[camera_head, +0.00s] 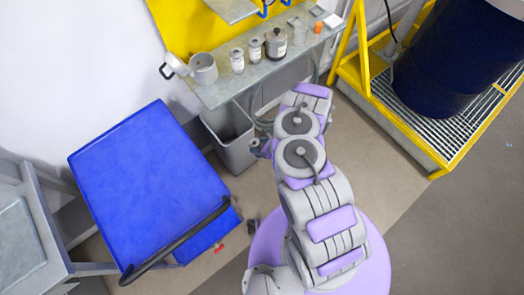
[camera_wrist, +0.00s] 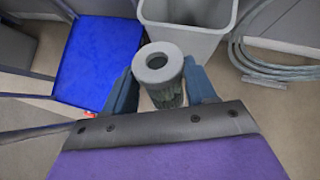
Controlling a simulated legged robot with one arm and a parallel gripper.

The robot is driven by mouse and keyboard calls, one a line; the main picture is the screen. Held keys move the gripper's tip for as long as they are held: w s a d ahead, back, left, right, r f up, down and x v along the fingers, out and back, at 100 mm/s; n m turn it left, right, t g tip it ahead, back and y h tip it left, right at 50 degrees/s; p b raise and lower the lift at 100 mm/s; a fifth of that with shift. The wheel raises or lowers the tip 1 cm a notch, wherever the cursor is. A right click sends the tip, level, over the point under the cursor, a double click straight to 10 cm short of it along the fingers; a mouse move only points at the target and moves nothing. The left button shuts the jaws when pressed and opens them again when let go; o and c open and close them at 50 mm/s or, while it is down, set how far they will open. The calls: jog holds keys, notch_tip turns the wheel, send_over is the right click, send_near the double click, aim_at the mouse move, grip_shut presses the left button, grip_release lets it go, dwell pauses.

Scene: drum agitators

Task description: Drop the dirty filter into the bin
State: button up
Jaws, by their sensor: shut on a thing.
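My gripper (camera_wrist: 162,80) is shut on the dirty filter (camera_wrist: 167,96), a short cylinder with a grey ring-shaped end, a round hole and a darker, greenish body. The filter lies between the two blue-grey fingers in the wrist view, its ring end facing up toward the camera. The bin (camera_wrist: 188,42) is a grey open-topped container just beyond the filter at the top of that view. In the head view the bin (camera_head: 238,156) stands on the floor under the shelf, and my gripper (camera_head: 258,147) is close to its right side. The filter is hard to make out there.
A blue cart (camera_head: 150,185) with a dark handle stands left of the bin. A metal shelf (camera_head: 225,88) with cups and jars is above it. Coiled grey hoses (camera_wrist: 275,68) lie right of the bin. A yellow-framed platform (camera_head: 410,130) with a dark drum (camera_head: 440,65) stands right.

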jog(key=w+a+b, duration=0.6)
jog(key=w, duration=0.3)
jog(key=w+a+b, duration=0.6)
jog(key=w+a, duration=0.1)
jog(key=w, duration=0.2)
jog(key=shift+w, duration=0.4)
jog(key=o, duration=1.2)
jog(key=shift+o, duration=0.2)
jog(key=shift+r, duration=0.1)
jog(key=s+d+r+p, duration=0.3)
jog(key=s+d, duration=0.6)
jog(key=d, duration=0.3)
jog(key=shift+d+p, duration=0.25)
jog(key=shift+p, duration=0.4)
